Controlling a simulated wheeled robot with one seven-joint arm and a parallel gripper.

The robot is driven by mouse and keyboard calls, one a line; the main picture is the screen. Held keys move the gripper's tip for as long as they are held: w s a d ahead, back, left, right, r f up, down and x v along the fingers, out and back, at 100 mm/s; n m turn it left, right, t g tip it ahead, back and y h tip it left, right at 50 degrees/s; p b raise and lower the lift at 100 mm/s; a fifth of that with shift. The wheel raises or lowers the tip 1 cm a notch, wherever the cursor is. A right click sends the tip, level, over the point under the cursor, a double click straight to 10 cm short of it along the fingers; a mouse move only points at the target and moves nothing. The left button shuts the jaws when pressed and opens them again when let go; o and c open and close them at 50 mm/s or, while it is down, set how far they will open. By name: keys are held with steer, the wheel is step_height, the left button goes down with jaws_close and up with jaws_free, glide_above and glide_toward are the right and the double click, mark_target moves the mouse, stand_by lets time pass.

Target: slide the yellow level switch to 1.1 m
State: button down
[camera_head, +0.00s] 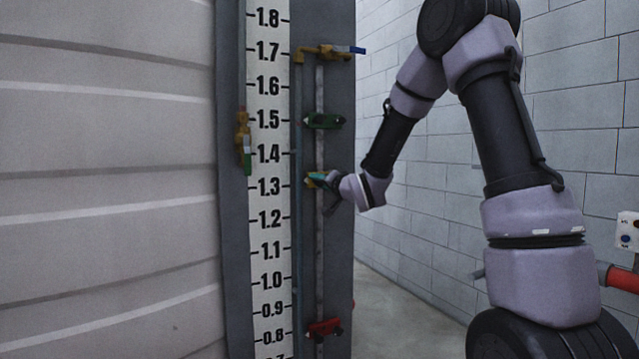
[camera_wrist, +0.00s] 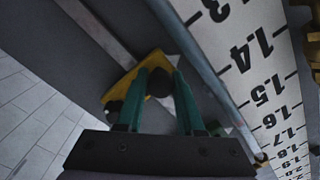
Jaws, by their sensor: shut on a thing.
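The yellow level switch (camera_head: 311,183) sits on a thin vertical rail right of the number scale (camera_head: 269,150). In the head view it is level with a point just above the 1.3 mark. In the wrist view its yellow plate (camera_wrist: 117,86) shows beyond my fingers, with a dark round knob between the fingers. My gripper (camera_head: 322,179) comes from the right and is shut on the switch. Its green fingers (camera_wrist: 164,84) are on either side of the knob in the wrist view. The fingers hide part of the switch. The 1.1 mark (camera_head: 270,251) is lower on the scale.
A green switch (camera_head: 324,121) sits above on the same rail, near 1.5. A red switch (camera_head: 324,327) sits low, near 0.8. A brass valve with a blue handle (camera_head: 330,52) is at the top. The rail between the yellow and red switches looks clear. A block wall (camera_head: 570,100) stands at right.

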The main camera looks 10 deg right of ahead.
stand_by(0.8)
step_height(320, 180, down, 22)
stand_by(0.4)
steer(key=shift+r, duration=0.1)
steer(key=c, duration=0.5)
jaws_free()
steer(key=shift+c, duration=0.2)
steer(key=v, duration=1.1)
steer(key=shift+w, duration=0.15)
